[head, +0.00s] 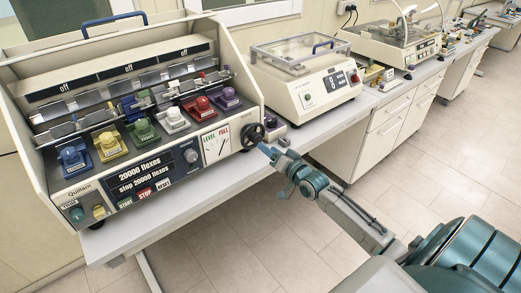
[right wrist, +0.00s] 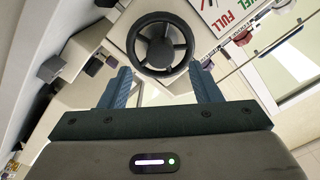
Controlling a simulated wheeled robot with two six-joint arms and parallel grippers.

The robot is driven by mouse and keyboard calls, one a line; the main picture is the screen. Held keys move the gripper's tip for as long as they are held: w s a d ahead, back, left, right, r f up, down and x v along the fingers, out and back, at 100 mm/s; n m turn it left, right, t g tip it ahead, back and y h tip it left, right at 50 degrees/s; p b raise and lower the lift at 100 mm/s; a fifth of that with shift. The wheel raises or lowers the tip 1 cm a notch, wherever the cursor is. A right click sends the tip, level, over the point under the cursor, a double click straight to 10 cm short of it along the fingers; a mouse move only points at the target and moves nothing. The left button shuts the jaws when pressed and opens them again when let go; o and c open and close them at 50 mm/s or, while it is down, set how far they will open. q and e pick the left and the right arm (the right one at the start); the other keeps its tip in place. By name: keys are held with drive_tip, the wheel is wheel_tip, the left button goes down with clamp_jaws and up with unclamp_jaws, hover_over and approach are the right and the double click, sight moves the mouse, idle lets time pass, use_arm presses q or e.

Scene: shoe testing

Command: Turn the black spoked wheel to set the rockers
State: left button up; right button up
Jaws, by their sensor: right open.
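The black spoked wheel (head: 252,136) sits at the right end of the flex-testing machine's front panel (head: 134,172), beside the LEVEL/FULL gauge (head: 216,144). My right gripper (head: 264,149) is close to the wheel at its lower right. In the right wrist view the wheel (right wrist: 161,44) shows just beyond the fingertips, roughly centred between them. My right gripper (right wrist: 160,85) is open with nothing between its fingers. Whether a fingertip touches the rim I cannot tell. Coloured rocker clamps (head: 140,131) stand in a row inside the machine. My left gripper is not in view.
A small purple-topped block (head: 273,130) stands on the bench (head: 210,190) just right of the wheel. A white machine with a clear lid (head: 305,82) stands further right. The floor in front of the bench is clear.

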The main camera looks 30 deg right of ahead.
sight(258, 141)
drive_tip(key=w+b, duration=0.1)
drive_tip(key=w, duration=0.3)
drive_tip(key=shift+a+b, duration=0.2)
drive_tip(key=shift+b, duration=0.1)
drive_tip(key=shift+w, duration=0.8)
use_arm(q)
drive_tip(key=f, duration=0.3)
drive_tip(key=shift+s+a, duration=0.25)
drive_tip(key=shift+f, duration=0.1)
use_arm(e)
drive_tip(key=c, duration=1)
